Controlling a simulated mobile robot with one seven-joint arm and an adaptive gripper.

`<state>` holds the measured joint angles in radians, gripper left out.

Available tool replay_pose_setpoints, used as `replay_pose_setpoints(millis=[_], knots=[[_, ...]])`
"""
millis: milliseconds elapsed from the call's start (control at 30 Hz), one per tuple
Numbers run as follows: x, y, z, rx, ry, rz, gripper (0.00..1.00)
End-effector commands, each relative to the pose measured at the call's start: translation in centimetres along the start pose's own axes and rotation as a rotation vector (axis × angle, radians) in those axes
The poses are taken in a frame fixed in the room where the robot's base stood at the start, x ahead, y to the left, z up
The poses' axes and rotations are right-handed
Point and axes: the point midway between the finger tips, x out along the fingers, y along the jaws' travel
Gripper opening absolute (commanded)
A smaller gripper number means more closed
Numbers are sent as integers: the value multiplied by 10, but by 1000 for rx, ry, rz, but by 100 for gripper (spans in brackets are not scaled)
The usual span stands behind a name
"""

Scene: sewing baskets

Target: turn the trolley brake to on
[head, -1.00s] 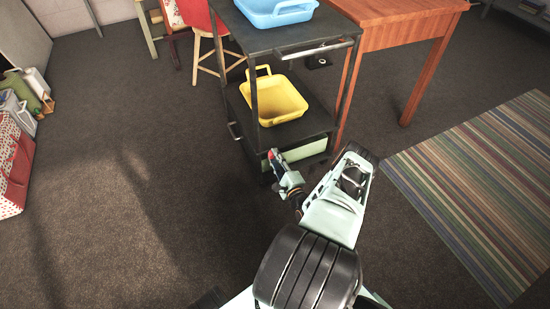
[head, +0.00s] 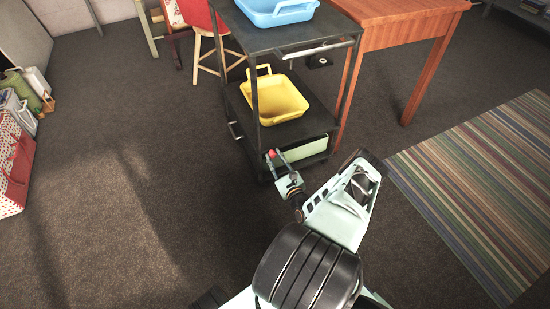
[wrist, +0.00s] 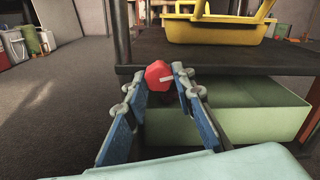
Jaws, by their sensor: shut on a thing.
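The trolley (head: 240,124) is a dark metal frame with shelves. Its brake is a red knob (wrist: 158,74) with a white mark, at the lower corner of the trolley, beside the pale green box front. The white mark points to the right and slightly up in the wrist view. My gripper (wrist: 157,82) is shut on the knob, with one blue-padded finger on each side of it. In the head view my gripper (head: 273,158) reaches the trolley's lower front corner, and the red knob (head: 272,153) shows small between the fingers.
A yellow basket (head: 275,88) stands on the middle shelf and a blue basket (head: 268,22) on the top. A wooden table (head: 390,30) is close behind on the right. A striped rug (head: 480,190) lies at right.

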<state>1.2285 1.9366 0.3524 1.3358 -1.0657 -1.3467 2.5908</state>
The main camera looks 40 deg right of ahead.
Motion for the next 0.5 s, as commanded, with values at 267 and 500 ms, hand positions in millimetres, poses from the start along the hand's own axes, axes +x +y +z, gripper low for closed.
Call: replay_pose_setpoints(millis=[267,500], knots=[[2,1,2,178,-4,0,0],[2,1,2,259,-5,1,0]])
